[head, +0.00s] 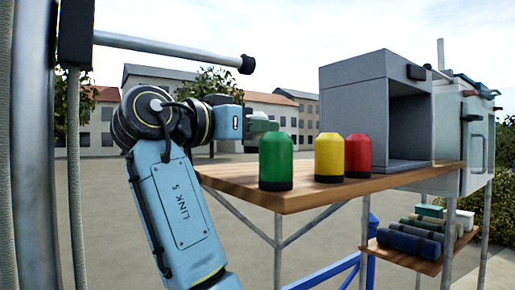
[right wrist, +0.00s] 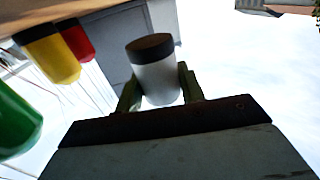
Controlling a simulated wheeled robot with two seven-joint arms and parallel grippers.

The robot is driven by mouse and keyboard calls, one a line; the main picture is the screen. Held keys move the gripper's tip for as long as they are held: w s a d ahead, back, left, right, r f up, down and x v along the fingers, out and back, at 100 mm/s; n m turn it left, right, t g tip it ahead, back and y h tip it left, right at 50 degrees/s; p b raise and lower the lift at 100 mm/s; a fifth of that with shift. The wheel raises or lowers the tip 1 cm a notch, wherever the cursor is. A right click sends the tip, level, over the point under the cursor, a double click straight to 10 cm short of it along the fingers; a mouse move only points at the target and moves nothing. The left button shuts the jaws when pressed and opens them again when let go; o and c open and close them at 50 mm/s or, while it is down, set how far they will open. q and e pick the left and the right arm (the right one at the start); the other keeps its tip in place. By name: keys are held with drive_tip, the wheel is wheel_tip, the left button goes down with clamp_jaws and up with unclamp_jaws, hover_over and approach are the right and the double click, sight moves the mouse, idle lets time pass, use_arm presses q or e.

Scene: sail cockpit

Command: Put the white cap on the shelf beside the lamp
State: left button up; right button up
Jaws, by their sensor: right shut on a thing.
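My right gripper (head: 264,128) is at the far left of the wooden shelf (head: 290,198), just above and behind the green lamp (head: 276,158). The right wrist view is upside down. There my right gripper (right wrist: 158,92) is shut on the white cap (right wrist: 157,80), a white cylinder with a dark end band, held between both fingers. A yellow lamp (head: 328,155) and a red lamp (head: 357,154) stand upright to the right of the green one, in a row. My left gripper is not in view.
A grey open-fronted box (head: 370,110) stands at the back right of the shelf. A lower shelf (head: 425,257) holds several rolled bundles. A grey bar (head: 170,47) crosses above my arm. Bare wood lies in front of the lamps and at the left corner.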

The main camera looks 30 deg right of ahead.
sight(247, 149)
wheel_tip(247, 149, down, 4)
drive_tip(key=shift+r, duration=0.15)
drive_tip(key=o, duration=1)
drive_tip(key=shift+c, duration=0.2)
